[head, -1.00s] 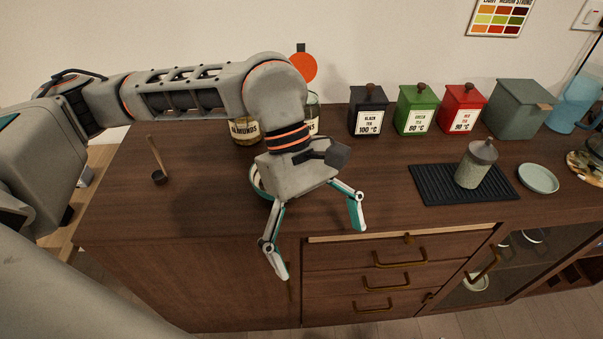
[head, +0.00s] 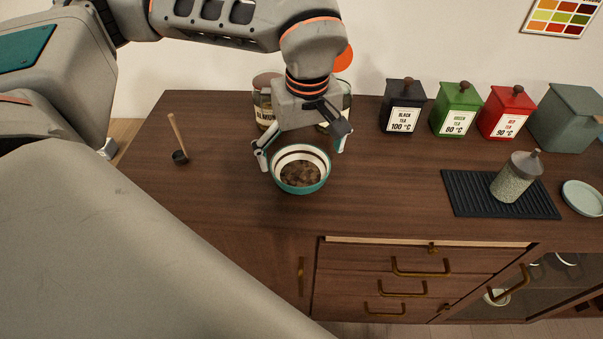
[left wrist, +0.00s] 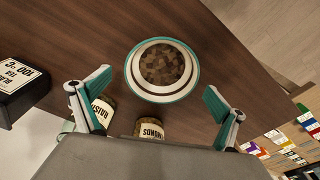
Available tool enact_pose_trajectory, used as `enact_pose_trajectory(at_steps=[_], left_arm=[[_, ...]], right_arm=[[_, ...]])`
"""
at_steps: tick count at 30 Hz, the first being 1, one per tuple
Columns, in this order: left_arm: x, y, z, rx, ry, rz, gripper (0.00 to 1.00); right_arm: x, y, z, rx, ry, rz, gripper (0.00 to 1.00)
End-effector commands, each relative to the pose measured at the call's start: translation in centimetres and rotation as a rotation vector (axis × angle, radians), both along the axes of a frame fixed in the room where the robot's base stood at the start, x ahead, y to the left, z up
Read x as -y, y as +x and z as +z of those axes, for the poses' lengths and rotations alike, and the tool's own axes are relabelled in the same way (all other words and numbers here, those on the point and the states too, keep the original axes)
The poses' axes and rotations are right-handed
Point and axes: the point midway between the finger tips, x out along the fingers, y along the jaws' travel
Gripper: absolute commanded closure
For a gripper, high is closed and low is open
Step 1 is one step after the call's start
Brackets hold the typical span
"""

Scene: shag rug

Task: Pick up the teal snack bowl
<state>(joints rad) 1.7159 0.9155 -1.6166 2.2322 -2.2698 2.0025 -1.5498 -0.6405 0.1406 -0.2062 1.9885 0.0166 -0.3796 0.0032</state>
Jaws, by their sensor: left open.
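The teal snack bowl (head: 301,187) stands upright on the wooden counter, with a white inside and brown bits in it. In the left wrist view the bowl (left wrist: 162,97) sits upper middle, beyond and between the fingertips. My left gripper (head: 301,160) is open and empty above the far side of the bowl, its fingers spread to either side. In the left wrist view the left gripper (left wrist: 162,93) shows both fingers wide apart, and no contact with the bowl is visible. My right gripper is not in view.
Labelled jars (head: 265,103) stand just behind the bowl. A black tea box (head: 403,107), green box (head: 456,109) and red box (head: 508,111) line the wall. A small scoop (head: 179,155) is at left. A shaker (head: 517,177) stands on a black mat (head: 463,202). Counter right of the bowl is clear.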

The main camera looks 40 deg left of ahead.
Motion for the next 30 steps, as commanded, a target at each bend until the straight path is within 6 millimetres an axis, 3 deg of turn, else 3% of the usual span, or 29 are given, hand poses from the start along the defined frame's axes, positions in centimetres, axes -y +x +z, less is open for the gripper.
enact_pose_trajectory(at_steps=[6, 15, 16, 21, 30], left_arm=[[-0.4, -0.1, -3.0, -0.004, -0.001, 0.001, 0.02], [-0.5, 0.0, -3.4, 0.0, -0.001, 0.001, 0.02], [-0.5, 0.0, -3.4, 0.0, -0.001, 0.001, 0.05], [-0.4, -0.1, -3.4, -0.001, 0.0, 0.001, 0.49], [-0.4, -0.1, -3.4, 0.0, -0.001, 0.001, 0.5]], right_arm=[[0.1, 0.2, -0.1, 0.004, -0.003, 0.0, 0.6], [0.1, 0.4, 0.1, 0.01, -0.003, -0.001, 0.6], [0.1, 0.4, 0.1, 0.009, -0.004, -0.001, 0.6], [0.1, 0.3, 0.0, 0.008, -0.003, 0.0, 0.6], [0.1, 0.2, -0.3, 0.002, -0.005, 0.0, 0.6]])
